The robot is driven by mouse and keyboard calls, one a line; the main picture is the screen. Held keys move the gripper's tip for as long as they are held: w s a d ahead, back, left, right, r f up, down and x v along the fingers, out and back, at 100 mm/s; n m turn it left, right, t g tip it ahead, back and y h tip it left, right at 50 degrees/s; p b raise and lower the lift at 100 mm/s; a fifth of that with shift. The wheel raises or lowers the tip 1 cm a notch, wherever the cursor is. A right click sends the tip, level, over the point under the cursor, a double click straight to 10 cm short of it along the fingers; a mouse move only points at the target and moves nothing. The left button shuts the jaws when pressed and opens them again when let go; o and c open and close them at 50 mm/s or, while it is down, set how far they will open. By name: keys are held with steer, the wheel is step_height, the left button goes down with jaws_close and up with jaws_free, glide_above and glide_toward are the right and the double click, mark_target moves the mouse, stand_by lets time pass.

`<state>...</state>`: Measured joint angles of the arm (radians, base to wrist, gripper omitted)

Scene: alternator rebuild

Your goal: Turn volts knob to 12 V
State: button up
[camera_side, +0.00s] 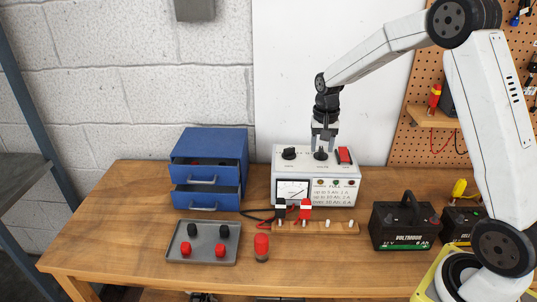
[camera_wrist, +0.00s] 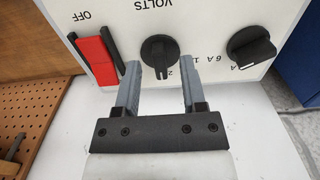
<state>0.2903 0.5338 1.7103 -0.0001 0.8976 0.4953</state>
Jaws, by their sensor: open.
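The volts knob (camera_wrist: 160,52) is a black round knob with a raised bar, on the white top of the charger (camera_side: 317,198). In the side view the volts knob (camera_side: 320,154) is just below my gripper (camera_side: 323,146). My gripper (camera_wrist: 159,78) is open, its two grey fingers on either side of the knob in the wrist view. I cannot tell whether they touch it.
A red switch (camera_wrist: 97,56) marked OFF and a black amps knob (camera_wrist: 250,47) flank the volts knob. A battery (camera_side: 405,222), a grey tray (camera_side: 203,241), a blue drawer cabinet (camera_side: 208,145) and red and black clamps (camera_side: 306,209) stand around the charger.

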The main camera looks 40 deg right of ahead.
steer(key=shift+f, duration=0.6)
jaws_close()
steer(key=shift+n, duration=0.3)
steer(key=n, duration=0.5)
steer(key=shift+d+n, duration=0.1)
steer(key=shift+n, duration=0.3)
steer(key=n, duration=0.5)
steer(key=shift+r+n, duration=0.1)
steer(key=shift+n, duration=0.2)
